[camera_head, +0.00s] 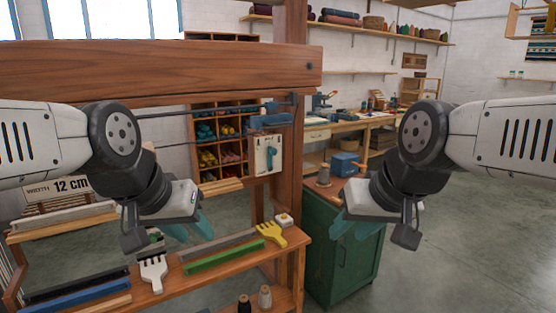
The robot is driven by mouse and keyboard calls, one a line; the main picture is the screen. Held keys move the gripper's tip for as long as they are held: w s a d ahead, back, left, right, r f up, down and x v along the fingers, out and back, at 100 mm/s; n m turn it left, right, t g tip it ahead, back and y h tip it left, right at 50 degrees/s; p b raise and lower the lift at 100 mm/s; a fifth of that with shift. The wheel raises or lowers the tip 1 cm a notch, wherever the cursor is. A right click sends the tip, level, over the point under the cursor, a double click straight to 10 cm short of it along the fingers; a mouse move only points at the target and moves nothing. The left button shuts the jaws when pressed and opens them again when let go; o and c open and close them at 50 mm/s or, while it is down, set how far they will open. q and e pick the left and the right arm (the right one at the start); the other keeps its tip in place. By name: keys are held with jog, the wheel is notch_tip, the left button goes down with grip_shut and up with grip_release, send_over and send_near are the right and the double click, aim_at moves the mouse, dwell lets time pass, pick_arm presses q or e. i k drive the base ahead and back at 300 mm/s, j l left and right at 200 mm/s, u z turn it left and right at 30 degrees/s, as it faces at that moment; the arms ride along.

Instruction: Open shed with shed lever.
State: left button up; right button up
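The wooden loom frame has a thick upright post (290,220) and a wide top beam (150,72). A pale plate (261,157) is fixed by the post, with a small teal lever (271,153) on its face. I take this to be the shed lever. My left gripper (189,231) has teal fingers set apart and is empty, left of and below the plate. My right gripper (353,229) also has its teal fingers apart and is empty, right of the post and in front of the green cabinet. Neither touches the lever.
A wooden shelf below holds a white comb (153,272), a yellow comb (271,234), a green bar (224,257) and a blue bar (90,297). The green cabinet (345,262) stands right of the post. Grey floor (450,240) is clear at right.

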aim_at(272, 151)
jog(key=i+j+u, duration=0.15)
jog(key=i, duration=0.35)
jog(key=i+u, duration=0.2)
jog(key=i, duration=0.35)
